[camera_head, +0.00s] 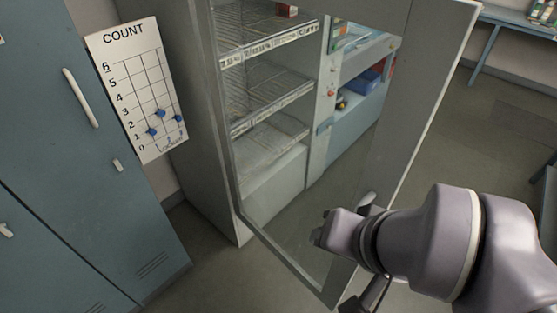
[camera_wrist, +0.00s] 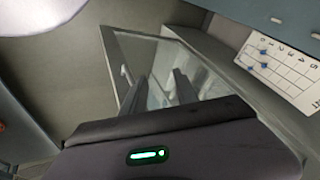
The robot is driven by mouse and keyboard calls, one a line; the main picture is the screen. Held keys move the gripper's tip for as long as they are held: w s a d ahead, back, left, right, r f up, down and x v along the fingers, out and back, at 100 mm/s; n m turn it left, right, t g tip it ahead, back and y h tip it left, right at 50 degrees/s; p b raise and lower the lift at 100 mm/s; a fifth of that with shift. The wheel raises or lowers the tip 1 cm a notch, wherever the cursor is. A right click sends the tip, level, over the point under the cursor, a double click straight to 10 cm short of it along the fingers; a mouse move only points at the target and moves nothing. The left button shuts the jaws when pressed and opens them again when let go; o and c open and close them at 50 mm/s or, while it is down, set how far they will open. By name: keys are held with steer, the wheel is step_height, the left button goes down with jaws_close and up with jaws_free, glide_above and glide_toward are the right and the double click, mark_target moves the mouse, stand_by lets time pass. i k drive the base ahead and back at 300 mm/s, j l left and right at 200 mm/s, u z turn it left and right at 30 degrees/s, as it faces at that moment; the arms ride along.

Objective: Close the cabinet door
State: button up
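The cabinet (camera_head: 185,75) is a tall grey unit with wire shelves. Its glass door (camera_head: 402,165) stands open, swung out toward the right and front, and the shelves show through the glass. The door also shows in the wrist view (camera_wrist: 118,52), with a small light handle (camera_wrist: 125,73) on its frame. My gripper (camera_wrist: 160,88) has its two dark fingers apart and points toward the door; nothing shows held between them. In the head view my wrist is in front of the door's lower right part and hides some of it. Whether the fingers touch the door I cannot tell.
Blue lockers (camera_head: 60,130) stand at the left. A white COUNT board (camera_head: 118,62) with blue beads hangs between them and the cabinet. A blue table (camera_head: 515,18) is at the far right. Grey floor (camera_head: 455,130) is open to the right of the door.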

mark_target(435, 34)
steer(key=j+z, duration=0.2)
steer(key=j, duration=0.5)
steer(key=k+j+z, duration=0.1)
steer(key=j+z, duration=0.15)
steer(key=j, duration=0.4)
